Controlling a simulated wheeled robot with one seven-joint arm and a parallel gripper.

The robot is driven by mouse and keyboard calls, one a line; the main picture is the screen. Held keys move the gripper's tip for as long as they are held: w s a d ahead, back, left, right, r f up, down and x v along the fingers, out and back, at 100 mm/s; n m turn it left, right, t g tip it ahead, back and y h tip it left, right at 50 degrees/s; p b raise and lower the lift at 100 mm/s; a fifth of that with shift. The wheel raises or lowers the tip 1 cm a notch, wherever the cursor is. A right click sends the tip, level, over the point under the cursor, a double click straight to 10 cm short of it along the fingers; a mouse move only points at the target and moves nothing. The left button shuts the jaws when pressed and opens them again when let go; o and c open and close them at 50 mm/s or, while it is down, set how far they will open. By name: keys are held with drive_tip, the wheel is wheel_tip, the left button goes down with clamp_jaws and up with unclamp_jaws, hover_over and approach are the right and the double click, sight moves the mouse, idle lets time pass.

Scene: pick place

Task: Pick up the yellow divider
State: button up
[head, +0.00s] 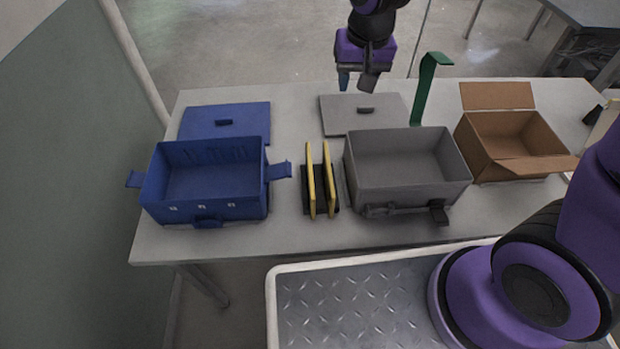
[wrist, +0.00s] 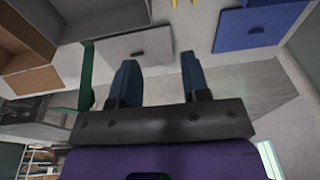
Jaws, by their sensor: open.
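Two thin yellow dividers stand upright side by side in a black holder (head: 320,203) on the table, between the blue box and the grey box. One is the left yellow divider (head: 311,181), the other the right yellow divider (head: 329,180). In the wrist view only small yellow tips (wrist: 174,3) show at the top edge. My gripper (head: 356,82) is beyond the table's far edge, behind the grey lid and well apart from the dividers. In the wrist view my gripper (wrist: 158,78) has its two fingers spread with nothing between them.
A blue box (head: 206,206) and blue lid (head: 200,118) are at left. A grey box (head: 410,190) stands right of the dividers, its grey lid (head: 340,118) behind. A tall green bent piece (head: 425,90) and an open cardboard box (head: 500,160) are at right.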

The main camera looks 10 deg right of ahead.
drive_tip(key=g, duration=0.2)
hover_over(310, 168)
wheel_tip(310, 168, down, 17)
drive_tip(key=shift+r, duration=0.2)
wheel_tip(310, 168, down, 5)
drive_tip(key=shift+s+f, duration=0.1)
drive_tip(key=shift+s, duration=0.05)
drive_tip(key=shift+f, duration=3.05)
drive_tip(key=shift+c, duration=0.4)
clamp_jaws()
